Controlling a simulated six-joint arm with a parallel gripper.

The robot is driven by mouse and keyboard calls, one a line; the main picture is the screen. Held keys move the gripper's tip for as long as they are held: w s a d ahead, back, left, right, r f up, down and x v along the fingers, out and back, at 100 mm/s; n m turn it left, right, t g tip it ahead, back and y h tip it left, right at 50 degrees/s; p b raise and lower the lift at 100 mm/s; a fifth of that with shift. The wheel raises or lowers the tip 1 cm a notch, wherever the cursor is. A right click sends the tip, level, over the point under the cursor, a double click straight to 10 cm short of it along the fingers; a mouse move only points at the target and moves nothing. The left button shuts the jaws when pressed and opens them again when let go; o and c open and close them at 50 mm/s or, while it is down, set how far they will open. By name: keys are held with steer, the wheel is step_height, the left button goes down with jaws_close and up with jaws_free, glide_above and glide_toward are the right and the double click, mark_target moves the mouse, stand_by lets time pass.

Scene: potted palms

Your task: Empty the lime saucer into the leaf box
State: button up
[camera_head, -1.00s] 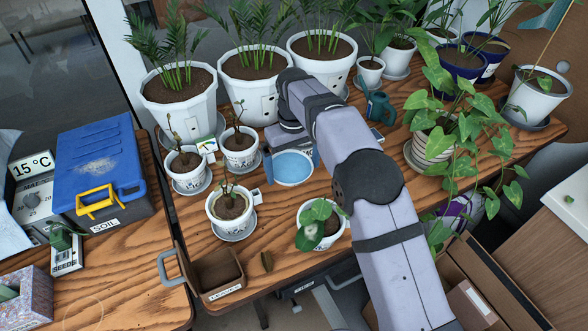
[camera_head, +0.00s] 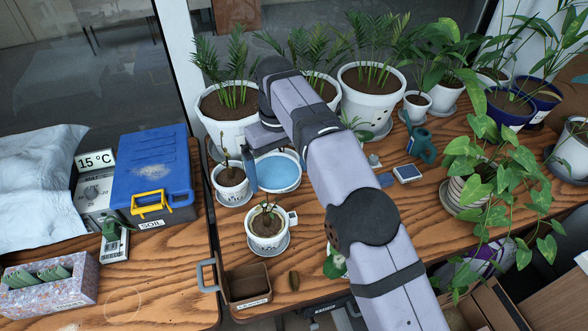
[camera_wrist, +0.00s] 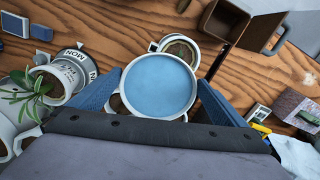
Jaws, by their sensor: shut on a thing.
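A round dish with a white rim and a flat blue inside (camera_head: 277,172) is held above the table in the head view. It also fills the middle of the wrist view (camera_wrist: 158,84). My gripper (camera_wrist: 160,98) is shut on it, one blue finger on each side. I cannot tell whether the blue is liquid, or read a lime label on the dish. The brown, open leaf box (camera_head: 248,287), with a white front label, stands at the table's front edge, below and left of the dish in the head view. It shows at the top of the wrist view (camera_wrist: 224,20).
White palm pots (camera_head: 226,132) stand behind. A blue soil box (camera_head: 155,172) is on the left table.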

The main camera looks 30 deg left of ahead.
steer(key=s+d+r+n+p, duration=0.1)
steer(key=s+r+n+p, duration=0.35)
steer(key=s, duration=1.05)
steer(key=s+d+f+n+p, duration=0.2)
steer(key=s+d+f+n, duration=0.3)
steer(key=n, duration=1.1)
steer(key=shift+d+f, duration=1.2)
steer(key=shift+f, duration=0.6)
steer(key=shift+s+f+n, duration=0.1)
steer(key=shift+f+n, duration=0.05)
steer(key=shift+n, duration=0.1)
steer(key=shift+h, duration=0.7)
steer(key=shift+a+f+b, duration=0.15)
steer(key=shift+f+b, duration=2)
steer(key=shift+f, duration=2.35)
